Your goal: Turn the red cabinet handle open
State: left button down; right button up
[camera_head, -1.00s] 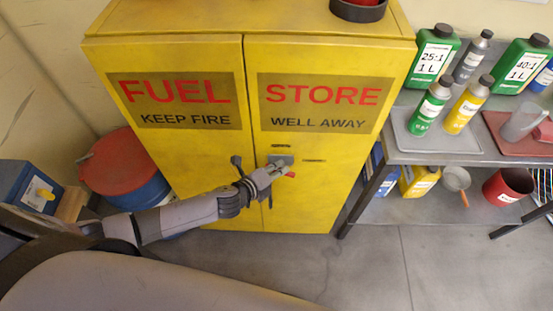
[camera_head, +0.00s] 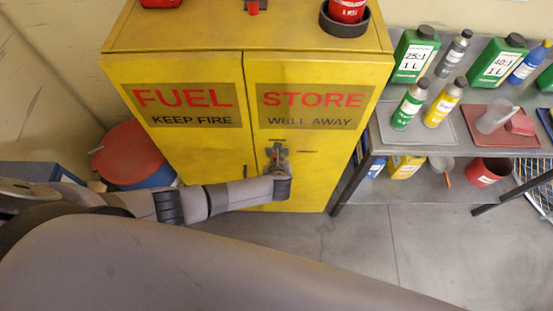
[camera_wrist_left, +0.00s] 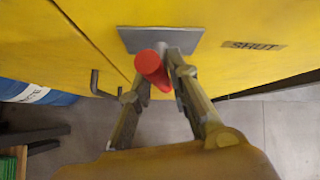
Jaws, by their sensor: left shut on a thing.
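The yellow cabinet (camera_head: 190,160) has two doors, lettered FUEL STORE, and both look shut. The red handle (camera_wrist_left: 152,70) is on a grey plate (camera_wrist_left: 160,39) on the right-hand door. In the left wrist view its rounded red end points towards the camera. My left gripper (camera_wrist_left: 158,80) is shut on the handle, with one finger on each side. In the head view the gripper (camera_head: 277,156) is at the plate, and my wrist hides most of the handle. A label reading SHUT (camera_wrist_left: 254,45) is right of the plate. My right gripper is not in view.
A dark bent pull (camera_wrist_left: 98,84) sits on the left door. A red-lidded blue drum (camera_head: 122,156) stands left of the cabinet. A metal table (camera_head: 455,148) with bottles stands at the right. Grey floor (camera_head: 370,235) is open in front.

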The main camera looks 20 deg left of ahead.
pick_arm(q)
jog(key=shift+f+m+y, duration=0.1)
jog(key=shift+m+y, duration=0.3)
jog(key=shift+y, duration=0.3)
jog(key=shift+a+g, duration=0.1)
jog(key=shift+g, duration=0.2)
jog(key=c, duration=1.5)
grip_release()
jog(key=shift+c, duration=0.2)
jog(key=v, duration=1.2)
